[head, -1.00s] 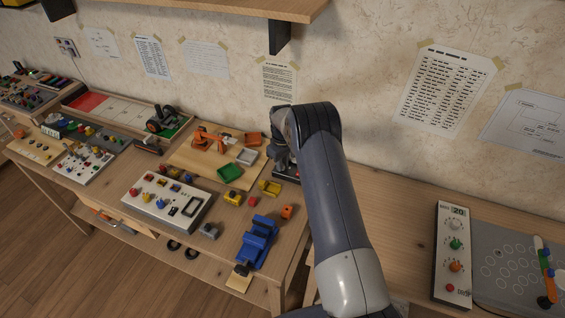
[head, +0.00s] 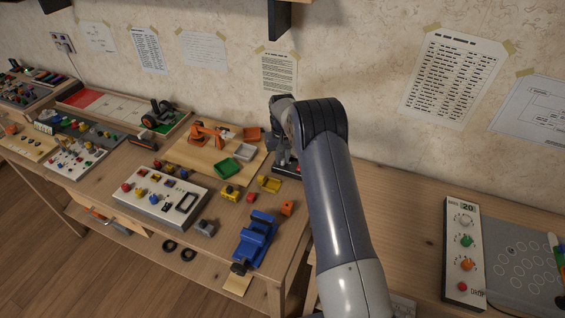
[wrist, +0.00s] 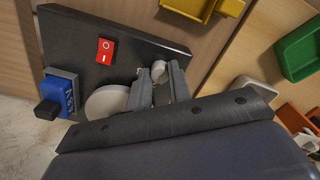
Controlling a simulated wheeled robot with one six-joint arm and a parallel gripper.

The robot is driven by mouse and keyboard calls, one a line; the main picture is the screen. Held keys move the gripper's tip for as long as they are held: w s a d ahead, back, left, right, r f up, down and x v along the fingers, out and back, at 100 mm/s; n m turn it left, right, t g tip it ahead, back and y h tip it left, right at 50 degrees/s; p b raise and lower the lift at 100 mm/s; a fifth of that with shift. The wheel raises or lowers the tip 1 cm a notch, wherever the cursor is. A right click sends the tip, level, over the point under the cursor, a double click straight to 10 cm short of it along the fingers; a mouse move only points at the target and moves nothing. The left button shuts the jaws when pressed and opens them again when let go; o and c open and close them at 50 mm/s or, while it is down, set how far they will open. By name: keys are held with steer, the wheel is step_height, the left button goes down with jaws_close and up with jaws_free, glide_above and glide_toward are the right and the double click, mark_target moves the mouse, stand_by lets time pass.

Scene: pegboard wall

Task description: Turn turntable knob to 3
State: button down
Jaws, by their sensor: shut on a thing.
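The turntable unit is a black panel (wrist: 97,42) in the wrist view, with a red rocker switch (wrist: 105,51), a pale round disc (wrist: 107,103) and a blue block with a black lever (wrist: 60,92). A small whitish knob (wrist: 158,70) sits near the panel's edge. My gripper (wrist: 159,84) is shut on this knob, with one grey finger on each side. Its pointer and any numbers around it cannot be read. In the head view the black unit (head: 288,167) shows only in part, behind my arm.
A yellow tray (head: 269,184) and a green tray (head: 229,167) lie left of the unit. A blue vise (head: 256,238) stands at the table's front. A white control panel (head: 464,250) is on the right-hand table. The wall is close behind the unit.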

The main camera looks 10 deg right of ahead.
mark_target(283, 160)
steer(key=m+b, duration=0.2)
steer(key=m, duration=0.2)
steer(key=shift+m, duration=0.3)
steer(key=m, duration=0.4)
steer(key=shift+m+b, duration=0.3)
steer(key=shift+b, duration=0.1)
steer(key=m, duration=0.4)
steer(key=shift+m+b, duration=0.35)
steer(key=shift+m, duration=1.75)
steer(key=c, duration=1.3)
jaws_free()
step_height(283, 160, up, 11)
